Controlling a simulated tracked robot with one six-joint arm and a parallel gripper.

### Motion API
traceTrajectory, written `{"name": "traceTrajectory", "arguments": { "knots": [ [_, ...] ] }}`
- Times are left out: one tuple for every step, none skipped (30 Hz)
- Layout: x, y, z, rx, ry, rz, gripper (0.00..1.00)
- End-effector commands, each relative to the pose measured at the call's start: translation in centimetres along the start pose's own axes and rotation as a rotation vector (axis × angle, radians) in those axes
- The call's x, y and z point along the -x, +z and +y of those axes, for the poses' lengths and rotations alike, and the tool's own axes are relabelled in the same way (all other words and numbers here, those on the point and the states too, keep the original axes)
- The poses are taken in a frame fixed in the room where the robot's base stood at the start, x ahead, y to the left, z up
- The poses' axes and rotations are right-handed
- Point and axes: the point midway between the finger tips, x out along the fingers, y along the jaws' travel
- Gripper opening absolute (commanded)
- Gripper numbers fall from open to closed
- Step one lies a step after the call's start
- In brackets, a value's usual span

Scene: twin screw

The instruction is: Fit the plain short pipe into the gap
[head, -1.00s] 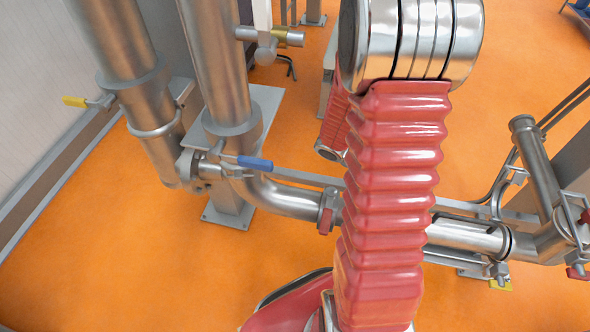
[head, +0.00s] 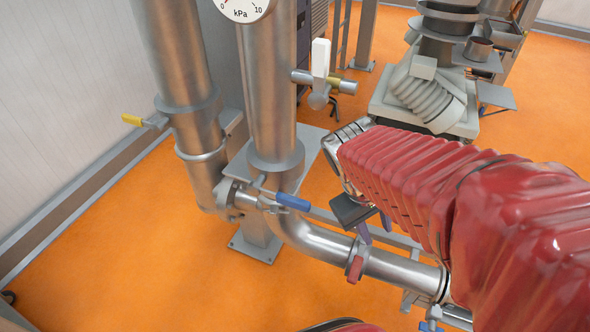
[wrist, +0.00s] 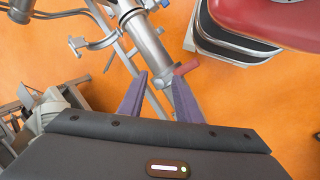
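My gripper (head: 375,230) has two purple fingers. It is open and empty, above and behind the pipe run beside the red-handled clamp (head: 355,268). In the wrist view, my gripper's fingers (wrist: 159,82) stand apart, with the steel pipe (wrist: 149,52) showing beyond them. In the head view, a plain steel pipe section (head: 402,267) spans from the red-handled clamp to a dark ring near the blue-handled clamp (head: 430,325). I see no open gap there. I cannot tell whether this section is the short pipe. My red arm hides the run farther right.
Two thick upright pipes (head: 270,90) stand at the left, with a blue-handled valve (head: 292,202) and a yellow-handled valve (head: 132,120). A pressure gauge (head: 242,5) is above. Machinery (head: 430,95) stands behind my arm. Orange floor (head: 200,280) is clear in front.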

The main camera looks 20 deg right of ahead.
Motion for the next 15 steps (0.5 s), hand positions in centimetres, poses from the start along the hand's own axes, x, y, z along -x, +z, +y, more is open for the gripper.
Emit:
{"name": "traceTrajectory", "arguments": {
  "knots": [
    [1.1, -0.3, -0.8, -0.017, -0.018, 0.048, 0.31],
    [1.7, -0.5, -1.2, -0.027, -0.030, 0.075, 0.31],
    [2.4, -0.8, -1.9, -0.040, -0.048, 0.110, 0.31],
    [3.0, -0.9, -2.4, -0.051, -0.062, 0.135, 0.31],
    [3.6, -1.1, -2.8, -0.061, -0.076, 0.161, 0.31],
    [4.4, -1.2, -3.5, -0.072, -0.095, 0.195, 0.31],
    [5.0, -1.4, -3.9, -0.082, -0.110, 0.221, 0.31],
    [5.5, -1.5, -4.4, -0.091, -0.126, 0.246, 0.31],
    [6.4, -1.6, -5.0, -0.101, -0.146, 0.280, 0.31],
    [7.0, -1.7, -5.5, -0.109, -0.162, 0.306, 0.31],
    [7.6, -1.7, -6.0, -0.117, -0.179, 0.331, 0.31],
    [8.5, -1.8, -6.6, -0.127, -0.201, 0.365, 0.31],
    [9.1, -1.9, -7.0, -0.134, -0.217, 0.390, 0.31],
    [9.7, -1.9, -7.4, -0.141, -0.234, 0.413, 0.31],
    [10.4, -1.9, -7.9, -0.149, -0.254, 0.439, 0.31]
  ]
}}
